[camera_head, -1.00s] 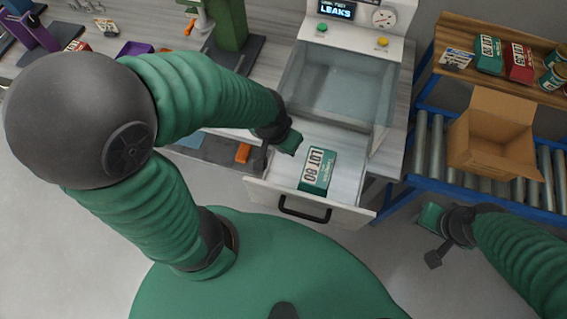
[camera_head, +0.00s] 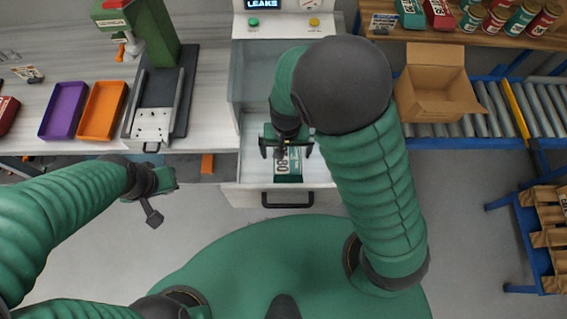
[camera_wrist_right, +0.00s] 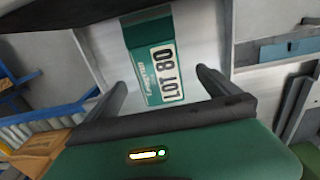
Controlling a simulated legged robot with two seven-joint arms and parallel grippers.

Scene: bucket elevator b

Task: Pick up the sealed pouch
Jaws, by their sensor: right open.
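In the right wrist view the pouch (camera_wrist_right: 160,55) shows between the two spread fingers of the gripper (camera_wrist_right: 160,80), label facing me; I see no contact. My left gripper (camera_head: 158,198) is over the floor at the left, away from the drawer; its jaw opening is unclear.
The drawer sits under a clear-walled tank with a "LEAKS" screen (camera_head: 262,4). Purple (camera_head: 63,110) and orange (camera_head: 101,110) trays and a green press (camera_head: 155,35) stand left. An open cardboard box (camera_head: 435,95) sits on the roller conveyor (camera_head: 495,110) at right.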

